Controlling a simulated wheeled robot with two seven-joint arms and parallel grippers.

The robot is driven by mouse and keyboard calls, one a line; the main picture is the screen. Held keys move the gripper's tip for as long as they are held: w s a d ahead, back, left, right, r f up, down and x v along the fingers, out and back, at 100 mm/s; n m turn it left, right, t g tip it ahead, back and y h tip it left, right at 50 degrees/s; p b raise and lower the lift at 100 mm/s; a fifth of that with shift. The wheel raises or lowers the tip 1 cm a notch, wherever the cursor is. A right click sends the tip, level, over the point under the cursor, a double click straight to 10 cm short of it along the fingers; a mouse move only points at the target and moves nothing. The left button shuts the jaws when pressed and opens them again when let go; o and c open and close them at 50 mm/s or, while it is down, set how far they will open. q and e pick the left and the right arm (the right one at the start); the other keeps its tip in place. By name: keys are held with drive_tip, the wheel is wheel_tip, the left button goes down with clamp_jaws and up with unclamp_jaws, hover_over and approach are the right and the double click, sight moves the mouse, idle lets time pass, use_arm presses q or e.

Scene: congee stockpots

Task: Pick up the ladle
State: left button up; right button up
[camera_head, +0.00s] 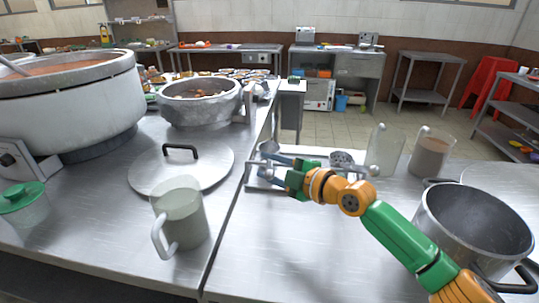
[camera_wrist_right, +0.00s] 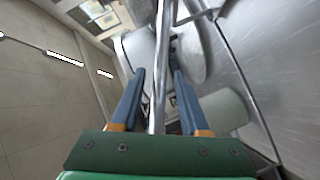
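My right gripper (camera_head: 277,166) reaches in from the right and is low over a metal tray (camera_head: 262,186) on the right counter. In the right wrist view its two blue fingers (camera_wrist_right: 160,72) are apart, with a thin metal rod (camera_wrist_right: 159,95) running between them. The rod looks like the ladle's handle, and a gap shows beside it. In the head view a small rounded metal bowl (camera_head: 268,146), probably the ladle's, shows just beyond the fingers; the gripper hides much of the rest. My left gripper is not in view.
A translucent jug (camera_head: 384,150), a brown-filled jug (camera_head: 430,154) and an open pot (camera_head: 474,222) stand right of the tray. On the left counter are a flat lid (camera_head: 205,170), a pale jug (camera_head: 182,215) and two stockpots (camera_head: 70,115) (camera_head: 200,108). The right counter's front is clear.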

clamp_jaws()
idle(1.2)
